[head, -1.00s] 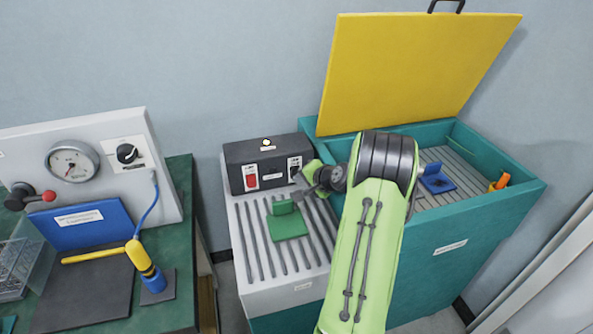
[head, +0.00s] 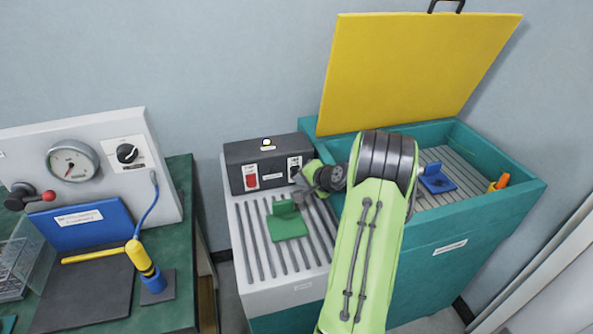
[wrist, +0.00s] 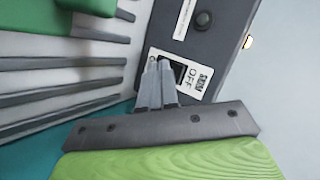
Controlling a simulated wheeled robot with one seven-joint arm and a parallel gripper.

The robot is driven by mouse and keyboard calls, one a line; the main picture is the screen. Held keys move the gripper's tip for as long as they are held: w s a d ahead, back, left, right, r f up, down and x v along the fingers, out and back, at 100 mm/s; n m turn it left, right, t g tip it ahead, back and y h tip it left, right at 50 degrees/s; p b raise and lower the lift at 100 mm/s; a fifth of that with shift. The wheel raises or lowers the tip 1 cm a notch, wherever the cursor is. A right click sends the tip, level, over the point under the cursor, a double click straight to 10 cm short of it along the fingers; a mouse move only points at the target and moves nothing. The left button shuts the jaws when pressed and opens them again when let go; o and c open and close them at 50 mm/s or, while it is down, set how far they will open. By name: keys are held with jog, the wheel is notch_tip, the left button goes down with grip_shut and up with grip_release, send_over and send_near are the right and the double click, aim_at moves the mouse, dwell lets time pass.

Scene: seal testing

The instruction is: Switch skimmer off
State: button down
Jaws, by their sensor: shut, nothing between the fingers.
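The black control box (head: 266,163) stands at the back of the ribbed tray. Its front has a red switch (head: 251,176) on the left and a dark switch (head: 294,167) on a white plate on the right. In the wrist view the plate (wrist: 197,82) reads "SKIM" and "OFF". My gripper (head: 299,188) is at the box's right front. In the wrist view its two fingers (wrist: 158,67) are together and empty, their tips over the plate and hiding part of the switch. I cannot tell whether they touch it or how the switch is set.
A green block (head: 288,225) lies on the ribbed tray (head: 250,240). A teal tank (head: 440,268) with its yellow lid (head: 415,70) raised stands right, holding a blue piece (head: 437,180). A green bench (head: 180,240) with a gauge panel (head: 110,190) is left.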

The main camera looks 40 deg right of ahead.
dwell(0.3)
jog(key=shift+w+d, duration=0.25)
jog(key=shift+w, duration=0.15)
jog(key=shift+w+d+p, duration=0.1)
jog(key=shift+w+p, duration=0.15)
jog(key=shift+p, duration=0.05)
dwell(0.5)
jog(key=shift+s+a+b, duration=0.35)
jog(key=shift+s+b, duration=0.05)
jog(key=shift+s, duration=0.25)
jog(key=shift+s, duration=0.1)
jog(key=s, duration=0.1)
jog(key=s+a+b, duration=0.2)
jog(key=shift+s+f, duration=0.25)
jog(key=shift+f, duration=0.15)
jog(key=shift+s+a+b, duration=0.2)
jog(key=shift+s+b, duration=0.1)
jog(key=shift+s, duration=0.05)
jog(key=shift+r, duration=0.1)
